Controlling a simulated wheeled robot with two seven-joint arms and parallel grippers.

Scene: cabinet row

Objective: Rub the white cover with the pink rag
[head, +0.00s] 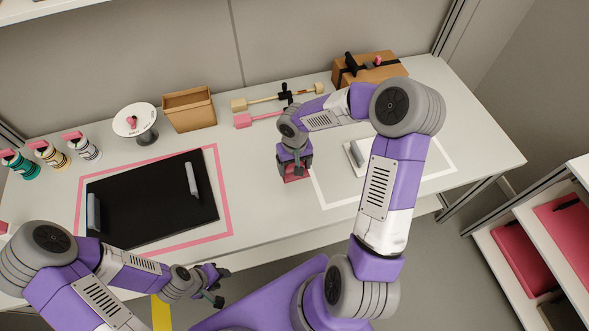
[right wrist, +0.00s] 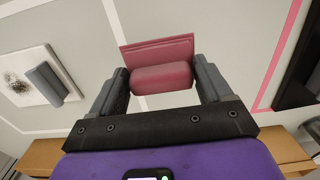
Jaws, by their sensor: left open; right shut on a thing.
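The white cover (head: 348,157) is a small flat square with a grey handle, lying inside the white outline on the right half of the table. In the right wrist view, the cover (right wrist: 49,96) is at the left and shows a dark brown speckled stain beside the handle. My right gripper (head: 294,170) points down at the table, left of the cover and apart from it. It is shut on the pink rag (right wrist: 162,78), which has a thick padded part between the fingers. My left gripper (head: 214,285) is open and empty in front of the table's front edge.
A black panel (head: 150,210) with two grey handles lies inside a pink outline on the left. Bottles, a round stand (head: 147,136), an open box (head: 190,110), mallets and a brown box (head: 375,72) line the back. The table between rag and cover looks clear.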

